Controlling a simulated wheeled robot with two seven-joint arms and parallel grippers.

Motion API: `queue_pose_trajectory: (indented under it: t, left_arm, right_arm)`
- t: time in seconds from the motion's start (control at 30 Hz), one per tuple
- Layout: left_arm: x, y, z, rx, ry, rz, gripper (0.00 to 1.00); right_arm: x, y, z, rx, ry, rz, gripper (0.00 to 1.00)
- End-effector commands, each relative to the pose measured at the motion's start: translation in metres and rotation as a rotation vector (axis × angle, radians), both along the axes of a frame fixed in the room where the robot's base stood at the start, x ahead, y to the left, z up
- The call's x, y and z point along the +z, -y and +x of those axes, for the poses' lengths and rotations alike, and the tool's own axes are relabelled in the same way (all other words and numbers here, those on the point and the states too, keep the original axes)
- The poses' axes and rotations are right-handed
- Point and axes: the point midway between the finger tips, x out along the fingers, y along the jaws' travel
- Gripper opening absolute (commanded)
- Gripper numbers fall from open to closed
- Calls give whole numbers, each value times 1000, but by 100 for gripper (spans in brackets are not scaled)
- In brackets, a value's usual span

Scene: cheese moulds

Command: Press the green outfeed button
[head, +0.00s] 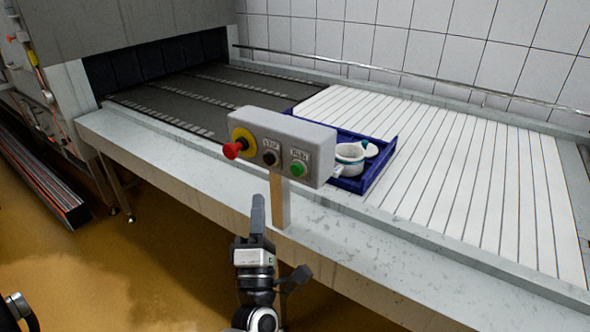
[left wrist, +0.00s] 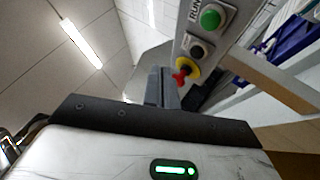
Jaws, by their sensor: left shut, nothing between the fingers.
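The green button (head: 297,170) is at the right end of the front of a grey control box (head: 285,127), under a small label. In the left wrist view the green button (left wrist: 210,18) is near the top, beside a label reading RUN. My left gripper (head: 258,205) is shut and empty, pointing up, below and in front of the box and left of its post. It looks apart from the button. Its fingers (left wrist: 164,88) also show in the left wrist view, below the buttons. My right gripper is not in view.
A black button (head: 270,158) and a red emergency knob (head: 233,150) on yellow sit left of the green one. A wooden post (head: 280,200) carries the box. Behind are a slatted conveyor (head: 480,180) and a blue crate (head: 381,172) holding a white pot (head: 349,157).

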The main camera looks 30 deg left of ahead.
Motion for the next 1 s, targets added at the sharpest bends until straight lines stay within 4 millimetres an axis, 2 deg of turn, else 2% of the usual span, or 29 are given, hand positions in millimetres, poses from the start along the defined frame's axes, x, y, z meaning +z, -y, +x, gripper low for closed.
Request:
queue_pose_trajectory:
  t: [0.23, 0.37, 0.8, 1.0]
  left_arm:
    - [0, 1, 1, 0, -3, 4, 0]
    - [-1, 1, 9, -1, -2, 5, 0]
    - [-2, 6, 67, -2, -2, 6, 0]
    - [-1, 7, 83, 0, -3, 6, 0]
  right_arm:
    - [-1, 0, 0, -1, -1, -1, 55]
    - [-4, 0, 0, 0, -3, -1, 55]
    - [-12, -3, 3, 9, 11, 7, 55]
    - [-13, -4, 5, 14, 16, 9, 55]
